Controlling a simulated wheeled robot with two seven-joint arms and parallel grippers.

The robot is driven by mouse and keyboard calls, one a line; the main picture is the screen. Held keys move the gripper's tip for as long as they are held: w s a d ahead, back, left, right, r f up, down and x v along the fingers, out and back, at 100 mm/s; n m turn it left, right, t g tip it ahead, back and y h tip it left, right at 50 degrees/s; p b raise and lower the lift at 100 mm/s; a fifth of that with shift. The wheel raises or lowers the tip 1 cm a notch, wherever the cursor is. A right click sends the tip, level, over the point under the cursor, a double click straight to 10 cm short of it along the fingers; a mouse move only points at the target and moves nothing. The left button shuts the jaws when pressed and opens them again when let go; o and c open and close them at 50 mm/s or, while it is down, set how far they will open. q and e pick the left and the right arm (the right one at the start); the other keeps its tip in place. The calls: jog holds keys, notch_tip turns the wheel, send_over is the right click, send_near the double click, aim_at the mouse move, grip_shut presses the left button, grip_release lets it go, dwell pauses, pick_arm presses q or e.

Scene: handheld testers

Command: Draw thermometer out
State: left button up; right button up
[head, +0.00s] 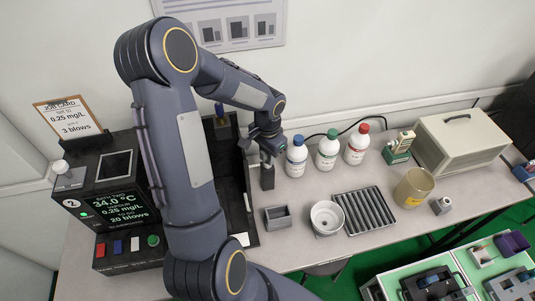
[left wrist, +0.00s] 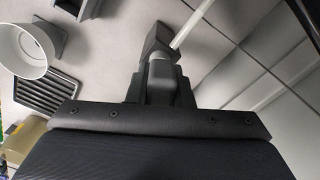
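My left gripper (head: 266,153) points down over the table, just right of the black open case, above a small dark grey upright block (head: 268,179). In the left wrist view my left gripper (left wrist: 160,60) shows as dark fingers seen nearly in line. A thin pale rod (left wrist: 192,22), possibly the thermometer, runs up and right from beside the fingertips. I cannot tell whether the fingers are closed on it. In the head view the rod is too small to make out clearly. My right gripper is not in view.
Three capped bottles (head: 328,150) stand right of the gripper. In front are a grey open box (head: 278,216), a white cup (head: 326,217) and a ribbed rack (head: 363,209). A tan beaker (head: 413,188) stands further right. The black tester (head: 112,205) with a lit screen is at left.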

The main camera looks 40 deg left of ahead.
pick_arm(q)
grip_shut()
jog(key=shift+r, duration=0.1)
jog(key=shift+r+p, duration=2.1)
jog(key=shift+r, duration=0.7)
